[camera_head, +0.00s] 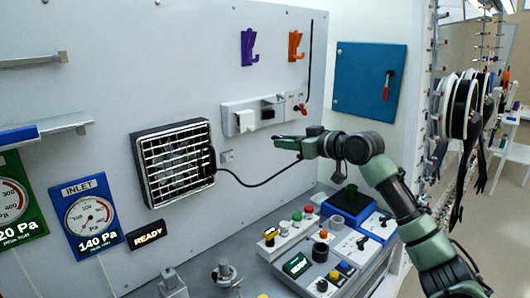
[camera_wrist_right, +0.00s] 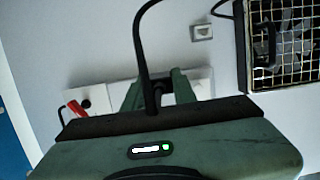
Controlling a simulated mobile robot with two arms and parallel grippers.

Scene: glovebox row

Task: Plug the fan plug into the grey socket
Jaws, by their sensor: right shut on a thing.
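The black fan (camera_head: 174,161) is mounted on the wall, and its black cable (camera_head: 246,185) loops across to my right gripper (camera_head: 276,142). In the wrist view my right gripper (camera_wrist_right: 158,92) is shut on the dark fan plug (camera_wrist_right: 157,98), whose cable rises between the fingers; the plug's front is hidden. The gripper is near a pale grey socket strip (camera_head: 236,106) on the wall, and I cannot tell whether the plug touches it. A small grey wall plate (camera_head: 227,157) sits beside the fan. I cannot tell which is the grey socket. My left gripper is out of view.
A red switch (camera_head: 301,108) is at the strip's right end. Purple (camera_head: 248,46) and orange (camera_head: 295,44) hooks hang above. A blue panel (camera_head: 362,85) is at right. Below is a bench with button boxes (camera_head: 309,249). Gauges (camera_head: 88,214) stand left.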

